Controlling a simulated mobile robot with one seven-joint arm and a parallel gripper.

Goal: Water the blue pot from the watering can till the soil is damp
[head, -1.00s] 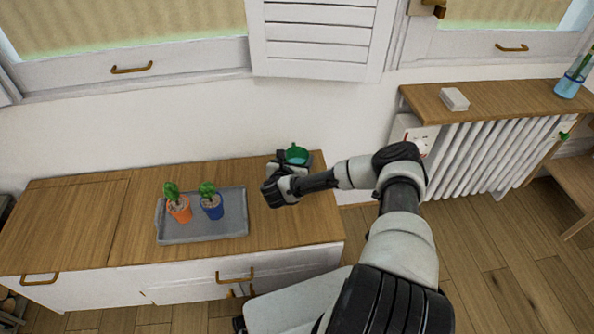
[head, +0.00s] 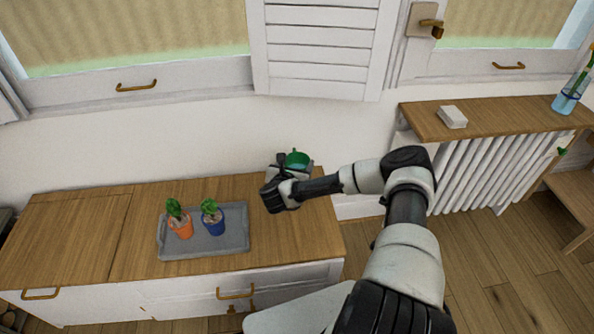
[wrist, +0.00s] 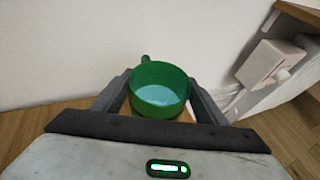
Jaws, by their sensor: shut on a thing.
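The green watering can (head: 297,159) is held in my gripper (head: 290,167) at the back right of the wooden cabinet top. In the wrist view the can (wrist: 158,100) sits between the two fingers of my gripper (wrist: 160,92), looks upright, and has pale blue water inside. The blue pot (head: 213,220) with a small green plant stands upright on a grey tray (head: 237,240), left of my gripper and apart from it. Its soil is too small to judge for dampness.
An orange pot (head: 181,227) with a plant stands close to the left of the blue pot on the same tray. The cabinet top (head: 270,232) between tray and gripper is clear. A white wall rises behind; a radiator (head: 470,170) stands to the right.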

